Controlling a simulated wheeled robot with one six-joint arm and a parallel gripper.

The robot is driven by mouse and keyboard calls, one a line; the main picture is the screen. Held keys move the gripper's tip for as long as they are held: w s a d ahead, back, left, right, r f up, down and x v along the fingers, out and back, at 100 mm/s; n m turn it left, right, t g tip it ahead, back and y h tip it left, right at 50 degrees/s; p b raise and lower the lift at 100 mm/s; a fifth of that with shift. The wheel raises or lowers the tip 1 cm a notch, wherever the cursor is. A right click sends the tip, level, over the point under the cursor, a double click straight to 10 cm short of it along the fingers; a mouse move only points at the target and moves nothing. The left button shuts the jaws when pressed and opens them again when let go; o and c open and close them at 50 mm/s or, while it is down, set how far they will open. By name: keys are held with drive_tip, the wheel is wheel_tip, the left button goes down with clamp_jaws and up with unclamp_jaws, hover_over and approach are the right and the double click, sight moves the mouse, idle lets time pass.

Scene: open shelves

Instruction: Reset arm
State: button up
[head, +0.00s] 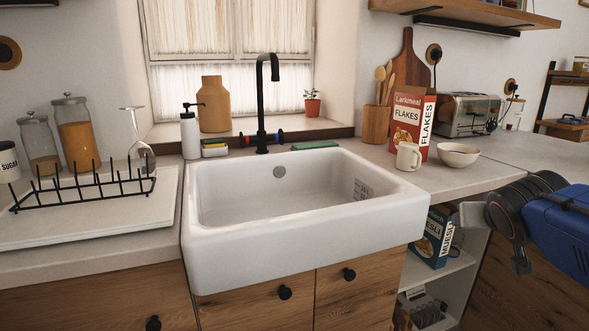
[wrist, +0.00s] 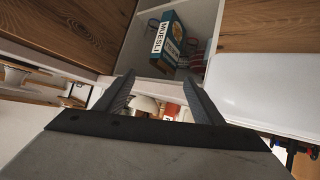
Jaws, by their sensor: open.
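My gripper (wrist: 160,90) shows in the wrist view with its two dark fingers spread apart and nothing between them. In the head view, part of my blue and black arm is at the right edge, in front of the counter and to the right of the open shelves. The fingertips cannot be made out there. The wrist view is turned over and shows the open shelf with a muesli box (wrist: 168,42) beyond the fingers. The muesli box also stands on the upper open shelf in the head view (head: 432,238).
A white sink (head: 225,252) with a black faucet (head: 262,105) fills the middle. A flakes box (head: 408,122), a white mug (head: 408,157), a bowl (head: 458,154) and a toaster (head: 468,113) stand on the right counter. A dish rack (head: 85,188) is at left.

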drive_tip(key=s+a+f+n+g+y, duration=0.1)
drive_tip(key=s+a+f+g+y, duration=0.1)
drive_tip(key=s+a+f, duration=0.4)
drive_tip(key=s+a+f+n+g+y, duration=0.1)
drive_tip(key=s+a+f+g+y, duration=0.1)
drive_tip(key=s+a+f, duration=0.4)
drive_tip(key=s+f+g, duration=0.1)
drive_tip(key=s+f, duration=0.2)
drive_tip(key=s, duration=0.2)
drive_tip(key=shift+s+n+g+y, duration=0.3)
drive_tip(key=shift+s+n, duration=0.05)
drive_tip(key=shift+n, duration=0.05)
drive_tip(key=shift+a, duration=0.1)
drive_tip(key=shift+c, duration=0.3)
